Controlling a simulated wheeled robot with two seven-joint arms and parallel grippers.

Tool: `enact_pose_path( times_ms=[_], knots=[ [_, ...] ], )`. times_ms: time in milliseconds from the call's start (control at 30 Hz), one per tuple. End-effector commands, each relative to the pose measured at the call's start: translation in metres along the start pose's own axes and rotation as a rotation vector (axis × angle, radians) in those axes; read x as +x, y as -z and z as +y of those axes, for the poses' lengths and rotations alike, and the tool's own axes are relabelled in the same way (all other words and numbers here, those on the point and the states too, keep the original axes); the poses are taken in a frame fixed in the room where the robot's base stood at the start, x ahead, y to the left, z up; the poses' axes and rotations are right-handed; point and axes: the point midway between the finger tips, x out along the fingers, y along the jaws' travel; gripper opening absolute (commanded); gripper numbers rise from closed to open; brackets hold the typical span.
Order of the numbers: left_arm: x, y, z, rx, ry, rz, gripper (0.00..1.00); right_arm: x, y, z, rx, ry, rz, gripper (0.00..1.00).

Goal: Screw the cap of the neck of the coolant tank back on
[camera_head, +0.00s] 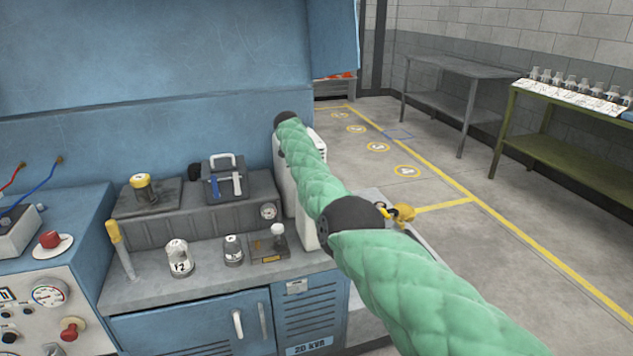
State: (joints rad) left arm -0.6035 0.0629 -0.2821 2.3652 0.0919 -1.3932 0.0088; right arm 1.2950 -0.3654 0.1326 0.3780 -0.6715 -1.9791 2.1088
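A tall white container (283,178) stands at the right end of the blue bench, mostly behind my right arm. It may be the coolant tank, but its neck is hidden and I cannot make out its cap. My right arm, in a green quilted sleeve, comes in from the lower right and reaches up and left across the container. Its far visible end is a dark joint, and no gripper fingers show. A small yellow object (403,213) shows just right of the arm's middle joint; I cannot tell what it is. My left arm and gripper are out of view.
A control panel (45,300) stands left. A grey table (460,68) and green table (555,108) stand right, beyond open floor.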

Motion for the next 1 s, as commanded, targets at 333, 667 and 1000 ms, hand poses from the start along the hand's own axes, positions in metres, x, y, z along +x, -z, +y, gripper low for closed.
enact_pose_path(
  times_ms=[333, 667, 1000],
  knots=[
    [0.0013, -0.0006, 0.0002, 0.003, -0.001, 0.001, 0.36, 0.0000, 0.0003, -0.0001, 0.003, -0.002, 0.000, 0.63],
    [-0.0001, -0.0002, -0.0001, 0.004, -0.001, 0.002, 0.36, 0.0003, -0.0001, 0.0001, 0.002, -0.002, 0.000, 0.87],
    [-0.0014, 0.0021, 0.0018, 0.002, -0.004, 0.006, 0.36, -0.0004, 0.0002, 0.0001, 0.002, -0.002, 0.000, 0.97]
  ],
)
